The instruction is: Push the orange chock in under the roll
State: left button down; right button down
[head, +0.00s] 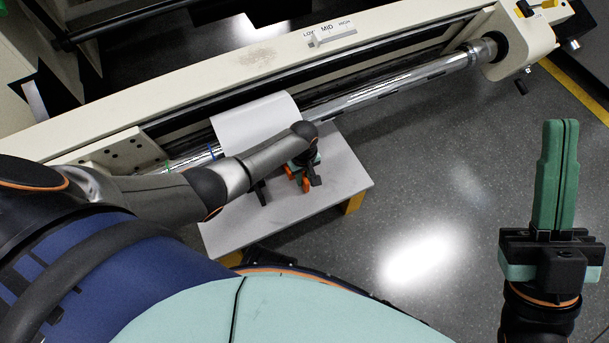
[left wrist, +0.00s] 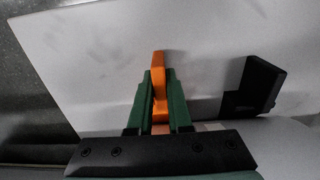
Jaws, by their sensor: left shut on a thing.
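The orange chock (head: 305,183) is at my left gripper (head: 303,166), over the pale platform in front of the white roll (head: 255,122). In the left wrist view the orange chock (left wrist: 159,70) sits between the two green fingers of my left gripper (left wrist: 159,88), which is shut on it. The chock's tip sticks out past the fingers. My forearm hides part of the roll and the space between chock and roll in the head view. My right gripper (head: 560,126) is shut and empty, over the floor at the far right.
A black block (left wrist: 257,86) stands on the pale platform (left wrist: 100,48) beside the chock; it also shows in the head view (head: 260,192). A chrome shaft (head: 400,86) runs along the cream machine frame (head: 230,68). The floor to the right is clear.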

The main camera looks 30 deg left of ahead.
pick_arm(q)
jog(key=shift+w+a, duration=0.45)
jog(key=shift+a, duration=0.1)
pick_arm(e)
jog(key=shift+f, duration=0.25)
pick_arm(q)
jog(key=c, duration=0.8)
grip_release()
jog(key=shift+o, duration=0.2)
notch_tip(320, 180, up, 12)
jog(key=p, duration=0.8)
jog(key=shift+r, duration=0.25)
pick_arm(e)
notch_tip(320, 180, up, 10)
jog(key=shift+s+d+f+t, duration=0.15)
jog(key=shift+d+f+t, duration=0.1)
jog(key=shift+d+t, duration=0.2)
